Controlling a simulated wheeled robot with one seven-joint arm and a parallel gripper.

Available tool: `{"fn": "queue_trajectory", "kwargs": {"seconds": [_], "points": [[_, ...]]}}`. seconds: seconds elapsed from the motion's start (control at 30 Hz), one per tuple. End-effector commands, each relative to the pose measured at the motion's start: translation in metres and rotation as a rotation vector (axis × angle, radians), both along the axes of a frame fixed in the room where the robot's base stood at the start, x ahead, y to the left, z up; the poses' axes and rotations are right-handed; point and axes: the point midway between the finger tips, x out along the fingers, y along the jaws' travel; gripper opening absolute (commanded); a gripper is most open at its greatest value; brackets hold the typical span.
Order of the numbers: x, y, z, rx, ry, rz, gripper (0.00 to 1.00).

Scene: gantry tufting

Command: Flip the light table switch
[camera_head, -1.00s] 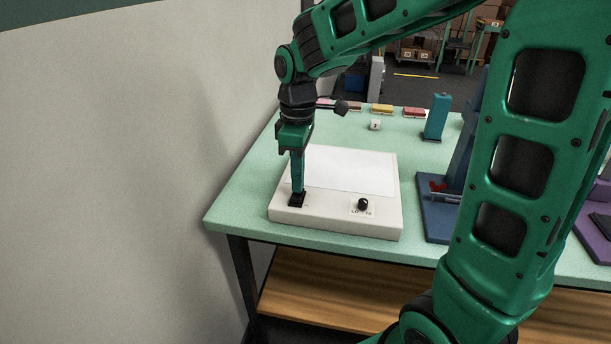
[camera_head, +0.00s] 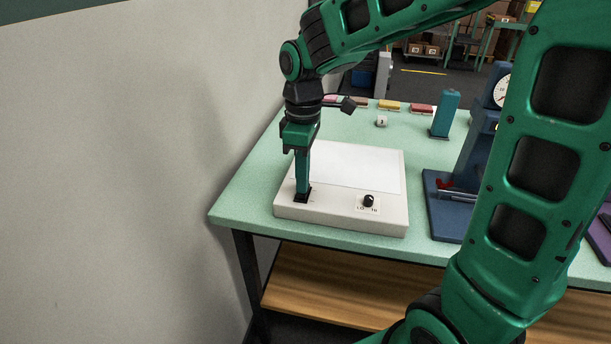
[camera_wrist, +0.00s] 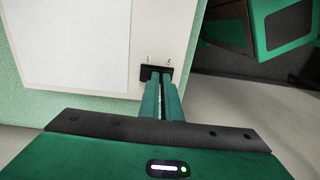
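The light table (camera_head: 335,222) is a low off-white box with a pale top panel, lying on the green workbench. Its black switch (camera_head: 306,200) is at the front left of the box, largely hidden by my fingertips. The switch also shows in the wrist view (camera_wrist: 146,73), near two small printed marks. My gripper (camera_head: 302,190) points straight down with its tips at the switch, seemingly touching it. In the wrist view my gripper's two green fingers (camera_wrist: 160,78) lie side by side with only a thin gap, holding nothing. The switch's position cannot be told.
A black dial (camera_head: 368,201) sits on the front right of the light table. A blue stand with a gauge (camera_head: 447,210) is to the right. A teal block (camera_head: 445,112), a white cube (camera_head: 381,121) and coloured pieces (camera_head: 390,105) are at the back. A wall (camera_head: 120,170) is close on the left.

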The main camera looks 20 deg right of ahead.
Motion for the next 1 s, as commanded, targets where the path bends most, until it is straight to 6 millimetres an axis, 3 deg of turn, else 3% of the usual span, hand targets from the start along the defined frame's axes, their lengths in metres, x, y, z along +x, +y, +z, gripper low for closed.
{"fn": "queue_trajectory", "kwargs": {"seconds": [0.13,0.27,0.7,1.0], "points": [[-0.001,0.001,0.001,0.001,0.004,0.004,0.0],[0.0,0.001,0.015,0.001,-0.001,0.004,0.0],[0.004,-0.003,0.104,0.001,-0.003,0.0,0.0],[0.005,-0.003,0.136,0.001,0.001,0.002,0.0]]}}
